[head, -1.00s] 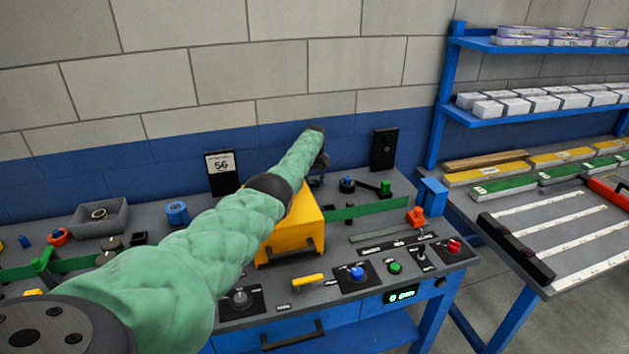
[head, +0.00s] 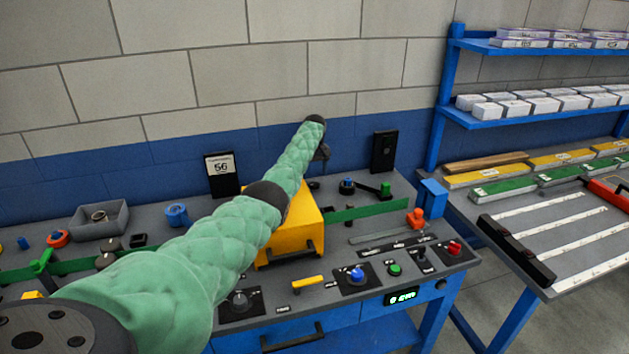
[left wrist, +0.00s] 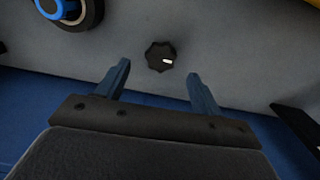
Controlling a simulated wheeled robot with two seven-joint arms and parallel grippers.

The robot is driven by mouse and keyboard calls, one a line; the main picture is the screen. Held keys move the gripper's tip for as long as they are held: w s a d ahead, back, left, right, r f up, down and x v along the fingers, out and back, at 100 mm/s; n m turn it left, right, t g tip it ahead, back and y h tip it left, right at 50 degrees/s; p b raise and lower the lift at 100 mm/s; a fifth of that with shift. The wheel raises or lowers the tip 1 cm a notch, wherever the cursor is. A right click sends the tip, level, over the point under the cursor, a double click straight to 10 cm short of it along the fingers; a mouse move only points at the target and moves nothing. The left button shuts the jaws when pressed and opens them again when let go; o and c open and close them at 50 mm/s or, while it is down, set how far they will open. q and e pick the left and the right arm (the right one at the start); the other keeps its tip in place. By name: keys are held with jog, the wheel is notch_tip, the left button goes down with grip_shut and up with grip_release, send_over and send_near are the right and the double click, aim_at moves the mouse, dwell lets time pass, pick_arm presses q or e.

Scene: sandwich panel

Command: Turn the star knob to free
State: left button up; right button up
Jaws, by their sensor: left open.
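The black star knob (left wrist: 160,56), with a white mark on its right side, sits on a grey surface in the left wrist view. My left gripper (left wrist: 160,86) is open and empty, its two blue fingers spread. The knob lies just beyond the fingertips in this picture, roughly in line with the gap between them. In the head view my left gripper (head: 322,155) hangs at the end of the green-sleeved arm, behind the yellow block (head: 293,233). I cannot make out the star knob clearly there. My right gripper is not in view.
A blue-topped round part (head: 347,185) stands right of my gripper; a blue ring part (left wrist: 68,10) shows in the wrist view. A black upright box (head: 384,151) and a sign (head: 222,174) stand along the wall. Green bars run across the bench.

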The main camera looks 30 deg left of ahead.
aim_at(314, 184)
pick_arm(q)
notch_tip(314, 184, up, 2)
jog(key=shift+r, duration=0.1)
jog(key=shift+r+b, duration=0.3)
jog(key=shift+r, duration=0.3)
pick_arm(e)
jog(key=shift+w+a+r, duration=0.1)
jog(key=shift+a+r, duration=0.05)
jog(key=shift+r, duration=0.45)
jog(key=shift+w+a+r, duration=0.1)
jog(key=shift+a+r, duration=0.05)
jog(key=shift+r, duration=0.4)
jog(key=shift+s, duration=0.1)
